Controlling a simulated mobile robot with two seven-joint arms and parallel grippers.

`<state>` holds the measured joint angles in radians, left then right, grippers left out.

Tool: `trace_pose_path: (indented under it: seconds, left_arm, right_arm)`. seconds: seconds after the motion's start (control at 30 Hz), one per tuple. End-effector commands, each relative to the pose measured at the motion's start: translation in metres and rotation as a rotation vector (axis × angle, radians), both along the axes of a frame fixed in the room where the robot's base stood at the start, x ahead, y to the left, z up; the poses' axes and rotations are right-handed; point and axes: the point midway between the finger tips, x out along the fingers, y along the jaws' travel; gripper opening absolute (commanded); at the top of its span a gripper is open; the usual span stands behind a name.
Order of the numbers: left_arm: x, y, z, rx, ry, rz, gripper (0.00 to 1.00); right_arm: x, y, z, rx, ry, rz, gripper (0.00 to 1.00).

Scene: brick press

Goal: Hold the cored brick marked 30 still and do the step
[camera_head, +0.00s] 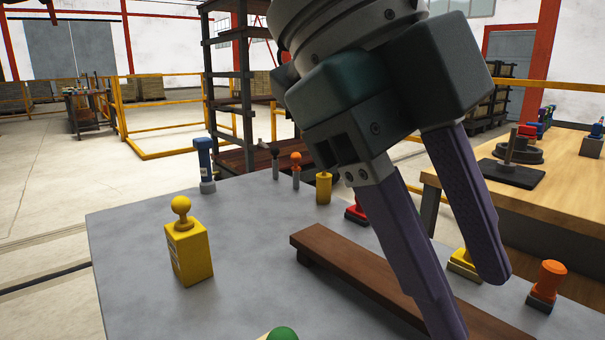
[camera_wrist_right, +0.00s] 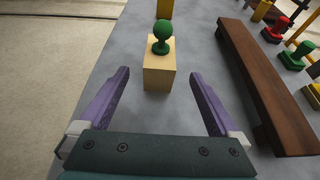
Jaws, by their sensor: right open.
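A yellow block with a yellow knob (camera_head: 188,250) stands upright at the left of the grey table; its pale side label is unreadable. A pale yellow block with a green knob (camera_wrist_right: 158,66) stands nearer in the right wrist view. In the head view only its green knob (camera_head: 283,333) shows clearly, at the bottom edge. No mark 30 is legible. My right gripper (camera_wrist_right: 160,74) is open, its purple fingertips either side of the green-knobbed block's near end; contact is not visible.
A brown wooden bar (camera_head: 340,262) lies on the grey table (camera_head: 130,235). Beyond it stand red, yellow and orange-knobbed (camera_head: 550,280) stamps. A blue post (camera_head: 205,165) stands at the back. A wooden bench (camera_head: 545,195) is at right. The table's left side is fairly clear.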

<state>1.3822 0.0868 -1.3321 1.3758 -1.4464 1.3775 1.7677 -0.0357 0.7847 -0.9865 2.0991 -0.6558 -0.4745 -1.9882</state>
Motion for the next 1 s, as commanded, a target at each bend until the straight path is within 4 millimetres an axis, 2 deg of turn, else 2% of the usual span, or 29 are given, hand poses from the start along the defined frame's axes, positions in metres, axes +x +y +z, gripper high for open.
trace_pose_path:
  seconds: [0.03,0.1,0.2,0.3,0.4,0.63,1.0]
  left_arm:
    - [0.016,0.02,-0.001,0.112,-0.042,0.042,0.5]
    - [0.033,0.046,-0.001,0.247,-0.085,0.102,0.5]
    - [0.049,0.074,0.003,0.382,-0.129,0.176,0.5]
    - [0.058,0.091,0.008,0.456,-0.154,0.222,0.5]
    - [0.062,0.098,0.01,0.488,-0.165,0.243,0.5]
    - [0.062,0.098,0.01,0.49,-0.165,0.243,0.5]
    - [0.061,0.097,0.01,0.487,-0.163,0.241,0.5]
  right_arm:
    - [0.0,0.0,0.0,0.0,0.0,0.0,0.97]
    - [0.0,0.0,0.0,0.0,0.0,0.0,0.97]
    - [0.0,0.0,0.0,0.0,0.0,0.0,0.97]
    - [0.0,0.0,0.0,0.0,0.0,0.0,0.97]
    - [0.0,0.0,0.0,0.0,0.0,0.0,0.97]
    - [0.007,0.005,-0.003,0.002,0.0,-0.002,0.97]
    - [0.055,0.041,-0.028,0.002,0.0,-0.001,0.97]
